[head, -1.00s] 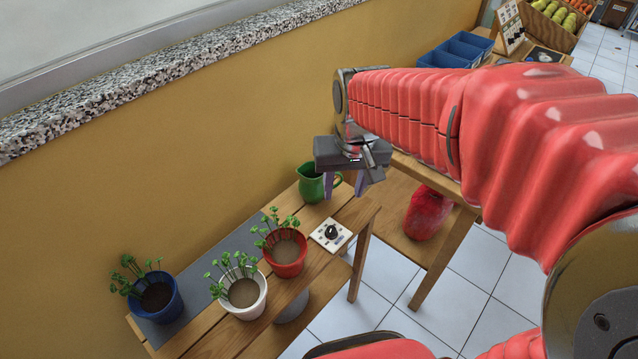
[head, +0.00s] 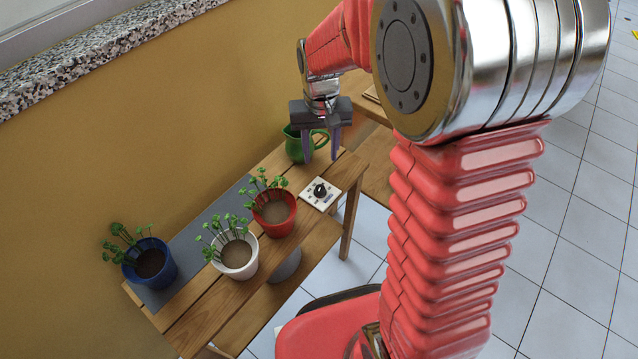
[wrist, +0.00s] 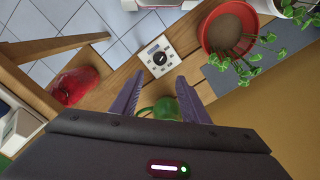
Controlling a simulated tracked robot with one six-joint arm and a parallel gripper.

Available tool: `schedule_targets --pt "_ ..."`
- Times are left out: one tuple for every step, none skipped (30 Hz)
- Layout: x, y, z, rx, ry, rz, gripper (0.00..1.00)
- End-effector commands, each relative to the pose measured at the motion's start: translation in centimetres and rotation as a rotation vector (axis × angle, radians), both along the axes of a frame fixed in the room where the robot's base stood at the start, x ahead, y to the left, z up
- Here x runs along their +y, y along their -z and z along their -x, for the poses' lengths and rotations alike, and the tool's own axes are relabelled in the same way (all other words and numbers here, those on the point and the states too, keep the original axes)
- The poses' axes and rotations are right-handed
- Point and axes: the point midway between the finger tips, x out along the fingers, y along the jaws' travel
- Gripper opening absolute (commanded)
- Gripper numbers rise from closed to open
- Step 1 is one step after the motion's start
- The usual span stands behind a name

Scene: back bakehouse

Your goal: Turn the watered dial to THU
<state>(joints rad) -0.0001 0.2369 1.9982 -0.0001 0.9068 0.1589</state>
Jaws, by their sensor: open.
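The watered dial (head: 321,190) is a black knob on a small white square plate near the right end of the wooden bench. It also shows in the wrist view (wrist: 160,58), beyond my fingertips; the marks around it are too small to read. My gripper (head: 321,158) is open and empty, pointing down, with its two purple fingers apart. It is above the bench, by the green jug (head: 294,148) and short of the dial. In the wrist view the jug (wrist: 166,108) shows between the fingers (wrist: 157,88), partly hidden.
A red pot (head: 274,222) with seedlings stands close left of the dial. A white pot (head: 236,268) and a blue pot (head: 150,268) stand farther left. A grey mat (head: 205,236) runs along the wall side. A red bag-like thing (wrist: 76,86) lies beyond the bench.

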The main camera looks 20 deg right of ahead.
Motion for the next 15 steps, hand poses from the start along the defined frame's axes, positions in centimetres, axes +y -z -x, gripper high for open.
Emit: schedule_targets --pt "0.0 0.0 0.0 0.0 0.0 0.0 0.41" --pt "0.0 0.1 0.0 0.0 0.0 0.0 0.41" --pt "0.0 0.2 0.0 0.001 0.0 0.0 0.41" --pt "0.0 0.3 0.0 0.001 0.0 0.0 0.41" --pt "0.0 0.5 0.0 0.002 0.0 0.0 0.41" --pt "0.0 0.8 0.1 0.003 0.0 0.0 0.41" --pt "0.0 1.0 0.1 0.003 0.0 0.0 0.41" --pt "0.0 1.3 0.0 0.003 0.0 0.0 0.41" --pt "0.0 1.7 0.0 0.002 0.0 0.0 0.41" --pt "0.0 2.1 0.1 0.003 0.0 0.0 0.41" --pt "0.0 2.5 0.1 0.003 0.0 0.0 0.41" --pt "0.0 3.1 0.1 0.003 0.0 0.0 0.41" --pt "0.0 3.6 0.1 0.005 0.0 0.0 0.41" --pt "0.0 4.0 0.1 0.004 0.0 0.0 0.41" --pt "0.0 4.6 0.1 0.004 0.0 -0.001 0.41"
